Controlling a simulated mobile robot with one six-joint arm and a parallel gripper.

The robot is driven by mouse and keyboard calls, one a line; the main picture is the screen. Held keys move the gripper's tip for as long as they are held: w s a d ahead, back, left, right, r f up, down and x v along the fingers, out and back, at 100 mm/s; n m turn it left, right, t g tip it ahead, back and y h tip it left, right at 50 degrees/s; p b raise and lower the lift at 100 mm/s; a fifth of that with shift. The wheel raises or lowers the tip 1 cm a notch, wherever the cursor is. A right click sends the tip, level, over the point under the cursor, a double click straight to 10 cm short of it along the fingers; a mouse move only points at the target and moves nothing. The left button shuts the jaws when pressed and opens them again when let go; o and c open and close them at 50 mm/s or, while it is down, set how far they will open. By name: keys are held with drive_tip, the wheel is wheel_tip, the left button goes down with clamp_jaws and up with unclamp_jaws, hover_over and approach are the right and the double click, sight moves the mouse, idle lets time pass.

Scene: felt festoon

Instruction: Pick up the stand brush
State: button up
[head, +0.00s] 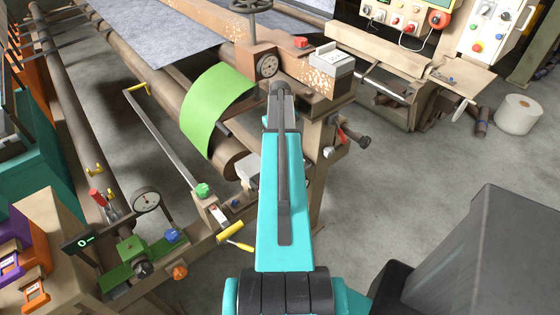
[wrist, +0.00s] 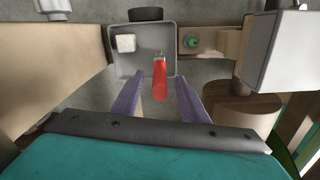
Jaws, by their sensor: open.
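In the wrist view a red-handled tool (wrist: 160,80), which looks like the stand brush, points up from a grey tray (wrist: 119,66). Its bristles cannot be made out. My gripper (wrist: 159,87) is open, with a purple finger on each side of the red handle in the picture. A gap shows between each finger and the handle, and how deep it sits between them is unclear. In the head view my teal arm reaches to the machine stand and my gripper is hidden there.
A white block (wrist: 126,43) sits in the tray's corner. Beige beams flank the tray, with a grey box (wrist: 280,50) at right. Open floor lies to the right.

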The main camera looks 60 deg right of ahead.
drive_tip(key=shift+f+p, duration=1.1)
drive_tip(key=shift+f, duration=1.35)
clamp_jaws()
